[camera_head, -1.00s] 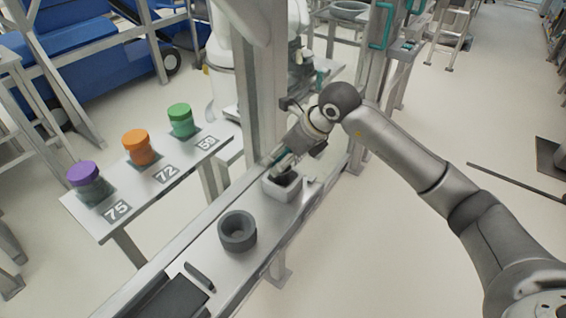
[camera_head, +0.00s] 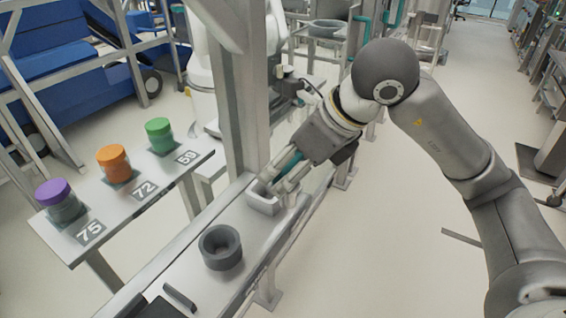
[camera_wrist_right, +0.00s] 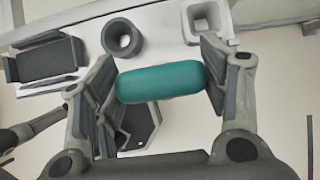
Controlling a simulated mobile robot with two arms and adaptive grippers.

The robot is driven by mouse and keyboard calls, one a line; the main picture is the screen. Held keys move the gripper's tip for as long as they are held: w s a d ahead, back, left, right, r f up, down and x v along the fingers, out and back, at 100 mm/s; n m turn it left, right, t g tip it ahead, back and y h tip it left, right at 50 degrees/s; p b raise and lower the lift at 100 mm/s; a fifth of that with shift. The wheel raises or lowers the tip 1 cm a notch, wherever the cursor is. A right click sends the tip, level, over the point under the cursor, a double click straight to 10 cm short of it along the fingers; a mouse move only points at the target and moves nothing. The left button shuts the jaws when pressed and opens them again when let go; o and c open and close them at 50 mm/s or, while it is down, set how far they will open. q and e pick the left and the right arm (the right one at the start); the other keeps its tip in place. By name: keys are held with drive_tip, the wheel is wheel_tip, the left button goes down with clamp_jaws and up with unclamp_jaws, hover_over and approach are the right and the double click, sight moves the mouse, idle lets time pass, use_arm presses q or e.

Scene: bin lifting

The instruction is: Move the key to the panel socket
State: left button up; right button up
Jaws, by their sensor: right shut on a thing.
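My right gripper (camera_head: 272,180) reaches down from the right in the head view. It is shut on a teal, rounded bar, which I take to be the key (camera_wrist_right: 160,84); in the right wrist view the bar lies crosswise between the two fingers. In the head view it shows as a small teal patch (camera_head: 289,164), mostly hidden by the fingers. The fingertips are over or beside a pale square holder (camera_head: 262,204), whose opening looks empty in the right wrist view (camera_wrist_right: 190,37). I cannot tell which part is the panel socket. My left gripper is not in view.
A dark grey ring-shaped holder (camera_head: 221,248) stands on the metal bench nearer me. A dark tray (camera_head: 157,308) lies at the bench's near end. A side shelf holds purple (camera_head: 55,194), orange (camera_head: 113,157) and green (camera_head: 158,128) lidded jars. A metal post (camera_head: 243,110) rises beside the gripper.

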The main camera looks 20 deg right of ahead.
drive_tip(key=shift+r, duration=0.15)
drive_tip(key=shift+r+p, duration=2.05)
drive_tip(key=shift+r, duration=0.85)
